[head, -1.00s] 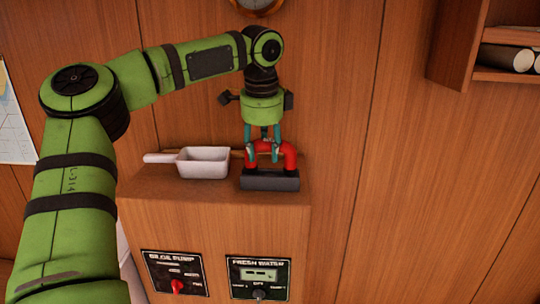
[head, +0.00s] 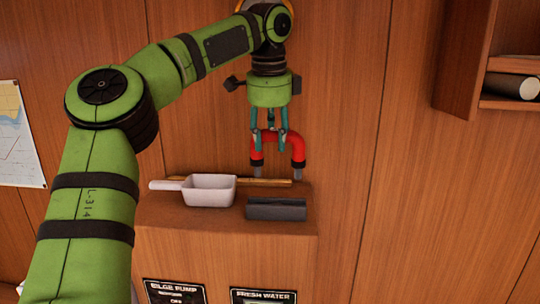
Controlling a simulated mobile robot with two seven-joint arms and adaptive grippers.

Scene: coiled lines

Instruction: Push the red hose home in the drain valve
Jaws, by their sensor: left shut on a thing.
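The red hose (head: 298,149) is a short arch with grey ends pointing down. My left gripper (head: 270,146) is shut on its top and holds it in the air, above and behind a dark grey block (head: 276,209) on the wooden cabinet top. The hose looks upright and apart from the block. I cannot pick out the drain valve in this view. My right gripper is not in view.
A white scoop (head: 209,191) lies left of the block on the cabinet top (head: 165,215). A thin wooden stick (head: 255,183) lies behind them. A wall shelf (head: 508,65) with rolls is at the upper right.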

